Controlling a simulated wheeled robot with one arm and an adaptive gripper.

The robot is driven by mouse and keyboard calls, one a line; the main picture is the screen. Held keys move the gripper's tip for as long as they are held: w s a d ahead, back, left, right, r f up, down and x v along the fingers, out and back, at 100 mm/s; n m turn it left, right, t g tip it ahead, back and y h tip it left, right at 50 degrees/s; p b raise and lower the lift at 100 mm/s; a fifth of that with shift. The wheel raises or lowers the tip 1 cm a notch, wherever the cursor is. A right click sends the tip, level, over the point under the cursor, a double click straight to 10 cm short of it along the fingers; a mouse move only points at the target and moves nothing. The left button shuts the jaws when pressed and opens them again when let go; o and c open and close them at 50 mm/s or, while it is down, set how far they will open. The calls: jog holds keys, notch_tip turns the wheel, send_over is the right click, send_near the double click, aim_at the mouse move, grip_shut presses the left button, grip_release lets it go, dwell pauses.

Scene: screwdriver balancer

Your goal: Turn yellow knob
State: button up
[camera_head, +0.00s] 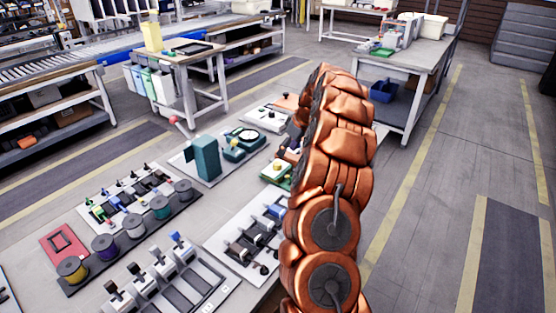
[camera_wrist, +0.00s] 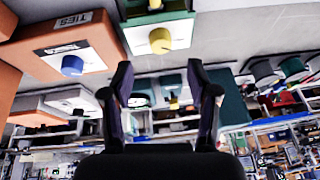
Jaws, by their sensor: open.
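A yellow knob (camera_wrist: 160,40) sits on the white face of a green-based box (camera_wrist: 178,19) in the wrist view, just beyond my fingertips and roughly centred between them. A small yellow knob (camera_head: 278,168) also shows on a white and green box in the head view, left of my copper arm. My gripper (camera_wrist: 159,66) is open, with its two dark fingers apart and nothing between them. No contact with the knob shows.
An orange box (camera_wrist: 95,40) marked TIES with a blue knob (camera_wrist: 72,65) stands left of my fingers. A teal block (camera_head: 202,159) stands on the workbench among spools and tool trays. Another smaller yellow knob (camera_wrist: 173,102) shows farther off. Floor right of my arm is clear.

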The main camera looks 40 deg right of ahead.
aim_at(277, 163)
jog(key=shift+n, duration=0.7)
jog(key=shift+w+p+x, duration=0.15)
jog(key=shift+p+x, duration=0.5)
jog(key=shift+x, duration=1.35)
jog(key=shift+w+p+x, duration=0.15)
jog(key=shift+p+x, duration=0.5)
jog(key=shift+x, duration=1.35)
jog(key=shift+r, duration=0.1)
jog(key=shift+s, duration=0.1)
grip_shut()
